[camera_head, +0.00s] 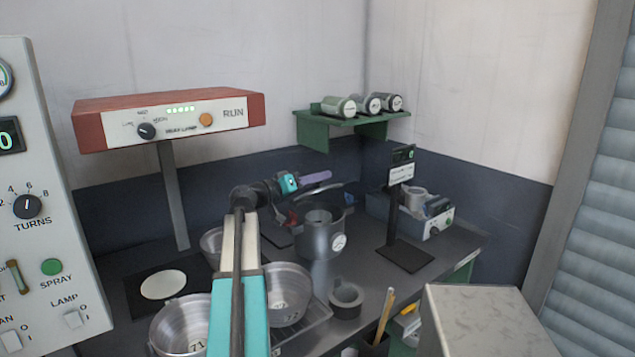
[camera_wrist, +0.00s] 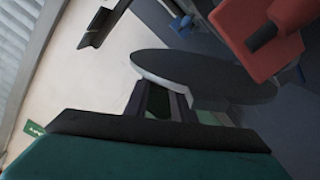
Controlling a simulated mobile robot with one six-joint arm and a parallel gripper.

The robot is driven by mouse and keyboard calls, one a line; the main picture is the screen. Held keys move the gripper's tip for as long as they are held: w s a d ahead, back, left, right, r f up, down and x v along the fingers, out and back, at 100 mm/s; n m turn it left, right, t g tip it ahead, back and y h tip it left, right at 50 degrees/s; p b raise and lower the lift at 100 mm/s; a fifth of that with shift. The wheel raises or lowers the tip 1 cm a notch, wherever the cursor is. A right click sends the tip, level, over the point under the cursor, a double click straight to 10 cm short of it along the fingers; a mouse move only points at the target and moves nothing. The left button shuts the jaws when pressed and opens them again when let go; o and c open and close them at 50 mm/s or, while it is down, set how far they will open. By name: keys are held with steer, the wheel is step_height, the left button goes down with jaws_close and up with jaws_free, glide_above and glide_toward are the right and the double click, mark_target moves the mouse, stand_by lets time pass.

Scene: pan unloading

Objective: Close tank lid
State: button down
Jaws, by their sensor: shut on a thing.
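The tank (camera_head: 322,240) is a dark grey cylindrical pot with a round white dial on its side, standing on the bench. Its mouth shows open. Its dark lid (camera_head: 325,189) is above the mouth, apart from the rim over at least the front. My gripper (camera_head: 314,178), with purple fingers, is at the lid's edge. In the wrist view, my gripper (camera_wrist: 160,100) is shut on the edge of a dark round disc with a pale rim, the lid (camera_wrist: 215,76). The fingertips are partly hidden by the lid.
Metal pans (camera_head: 284,295) stand left of the tank, below my arm. A dark ring-shaped holder (camera_head: 346,299) is in front of it. A display stand (camera_head: 404,254) is to the right. A green shelf (camera_head: 330,129) with several canisters hangs behind. A red part (camera_wrist: 262,35) shows near the lid.

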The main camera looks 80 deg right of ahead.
stand_by(0.3)
steer(key=c, duration=1.5)
jaws_free()
steer(key=shift+w, duration=0.1)
steer(key=b+v, duration=0.2)
steer(key=v, duration=1.1)
steer(key=shift+w+a, duration=0.2)
steer(key=shift+a, duration=0.15)
steer(key=shift+s, duration=0.15)
